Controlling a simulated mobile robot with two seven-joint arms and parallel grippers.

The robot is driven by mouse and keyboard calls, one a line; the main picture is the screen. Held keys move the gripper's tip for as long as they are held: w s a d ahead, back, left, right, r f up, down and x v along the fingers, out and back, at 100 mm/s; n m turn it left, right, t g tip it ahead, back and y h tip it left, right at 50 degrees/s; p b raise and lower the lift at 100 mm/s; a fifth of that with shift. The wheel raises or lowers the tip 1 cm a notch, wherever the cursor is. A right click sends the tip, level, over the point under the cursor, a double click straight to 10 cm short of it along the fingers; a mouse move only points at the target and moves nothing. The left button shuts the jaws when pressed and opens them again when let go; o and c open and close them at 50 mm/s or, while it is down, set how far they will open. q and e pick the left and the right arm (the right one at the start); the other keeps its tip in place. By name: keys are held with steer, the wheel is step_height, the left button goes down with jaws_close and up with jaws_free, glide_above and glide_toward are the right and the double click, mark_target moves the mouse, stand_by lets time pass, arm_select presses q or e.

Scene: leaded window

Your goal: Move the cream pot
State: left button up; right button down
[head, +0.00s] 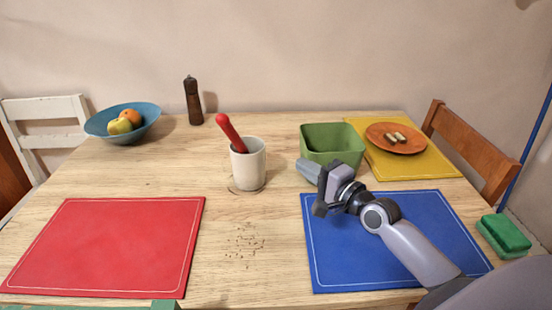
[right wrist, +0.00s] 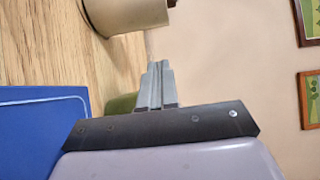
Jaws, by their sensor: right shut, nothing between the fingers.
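The cream pot (head: 249,169) stands upright near the middle of the wooden table, with a red-handled thing (head: 230,132) leaning out of its top to the left. Part of the pot (right wrist: 122,14) also shows at the top of the right wrist view, beyond the fingertips. My right gripper (head: 308,169) is shut and empty, to the right of the pot and apart from it, pointing left towards it. The fingers (right wrist: 158,82) are pressed together in the right wrist view. My left gripper is not in view.
A green bin (head: 325,137) stands just behind my right gripper. A blue mat (head: 335,260) lies under my right arm, a red mat (head: 105,245) at left. Crumbs (head: 243,240) lie in front of the pot. A bowl of fruit (head: 140,130) and a dark mill (head: 193,102) stand behind left.

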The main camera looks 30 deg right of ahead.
mark_target(249, 164)
steer(key=x, duration=0.5)
steer(key=shift+w+a, duration=0.25)
steer(key=shift+a, duration=0.25)
steer(key=shift+w+a, duration=0.25)
steer(key=shift+a, duration=0.25)
steer(key=shift+w+a, duration=0.4)
steer(key=shift+a, duration=0.25)
